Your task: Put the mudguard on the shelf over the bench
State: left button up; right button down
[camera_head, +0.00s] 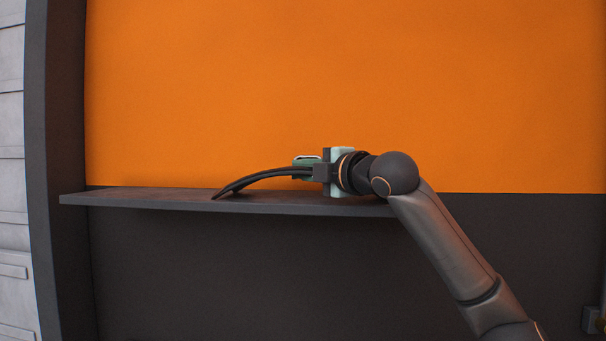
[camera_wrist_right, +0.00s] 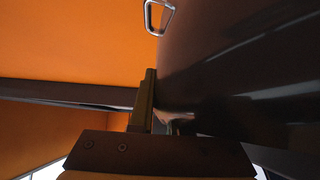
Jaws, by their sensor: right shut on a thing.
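The mudguard (camera_head: 255,179) is a dark, curved, narrow piece in the head view. Its left tip reaches down to the top of the dark shelf (camera_head: 160,199), and its right end is raised at my right gripper (camera_head: 306,168). My right gripper is shut on that right end, just above the shelf. In the right wrist view the mudguard (camera_wrist_right: 235,75) is a large dark glossy surface filling the right side, against the gripper finger (camera_wrist_right: 145,103). Whether the tip touches the shelf or hangs just over it is hard to tell. My left gripper is not in view.
An orange wall panel (camera_head: 330,80) stands behind the shelf, with a dark panel (camera_head: 240,270) below. A dark upright post (camera_head: 55,150) bounds the shelf on the left. The shelf's left part is bare. A metal ring (camera_wrist_right: 158,15) shows at the top of the right wrist view.

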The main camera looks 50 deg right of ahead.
jog(key=shift+s+r, duration=0.1)
jog(key=shift+r, duration=0.1)
jog(key=shift+f, duration=0.15)
jog(key=c, duration=1.3)
grip_release()
jog(key=shift+f, duration=0.15)
jog(key=o, duration=0.4)
jog(key=shift+r, duration=0.2)
jog(key=b+v, duration=0.2)
jog(key=shift+s+a+f, duration=0.15)
jog(key=shift+s+f, duration=0.15)
jog(key=shift+r+b+v, duration=0.1)
jog(key=shift+b+v, duration=0.85)
jog(key=shift+v, duration=1.35)
jog(key=shift+r+b+v, duration=0.15)
jog(key=shift+b+v, duration=0.75)
jog(key=shift+v, duration=1.4)
jog(key=shift+a, duration=0.1)
